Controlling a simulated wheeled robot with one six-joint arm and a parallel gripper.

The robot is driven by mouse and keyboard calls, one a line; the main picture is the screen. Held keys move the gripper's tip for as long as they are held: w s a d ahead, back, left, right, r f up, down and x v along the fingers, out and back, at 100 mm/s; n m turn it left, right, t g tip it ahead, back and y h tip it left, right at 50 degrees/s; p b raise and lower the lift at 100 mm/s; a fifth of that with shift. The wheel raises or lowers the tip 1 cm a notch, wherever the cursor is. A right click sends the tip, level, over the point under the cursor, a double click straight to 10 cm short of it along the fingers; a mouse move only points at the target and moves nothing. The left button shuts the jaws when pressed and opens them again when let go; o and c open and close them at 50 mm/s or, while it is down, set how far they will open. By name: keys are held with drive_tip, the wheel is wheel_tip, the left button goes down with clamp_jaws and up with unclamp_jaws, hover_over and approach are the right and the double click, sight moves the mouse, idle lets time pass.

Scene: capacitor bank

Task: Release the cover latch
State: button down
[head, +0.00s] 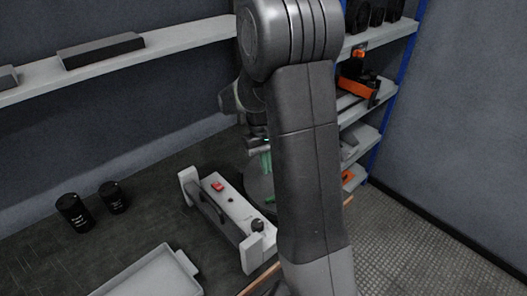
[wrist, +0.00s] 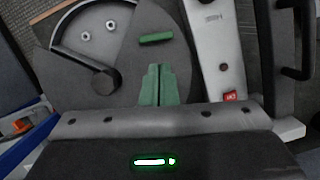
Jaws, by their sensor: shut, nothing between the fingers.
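A round grey cover (wrist: 120,22) fills the upper left of the wrist view. A short green bar (wrist: 156,39), which looks like the latch, lies on it, slightly tilted. An open sector of the cover shows two bolt-like metal studs (wrist: 98,31), with a dark arm and round knob (wrist: 103,82) at its edge. My gripper (wrist: 159,68) is shut and empty, its green fingers together, just below the bar in the picture and seemingly apart from it. In the head view my arm hides much of the cover (head: 256,186); my green fingers (head: 265,161) show above it.
A pale panel (head: 239,211) with a red switch (head: 218,186), black knob (head: 257,225) and dark handle stands left of the cover. Two black cylinders (head: 74,213) and a grey tray (head: 150,277) are on the dark bench. Shelving (head: 375,132) stands behind, right.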

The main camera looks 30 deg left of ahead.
drive_tip(key=v, duration=0.5)
drive_tip(key=shift+a+f, duration=0.1)
drive_tip(key=shift+a, duration=0.1)
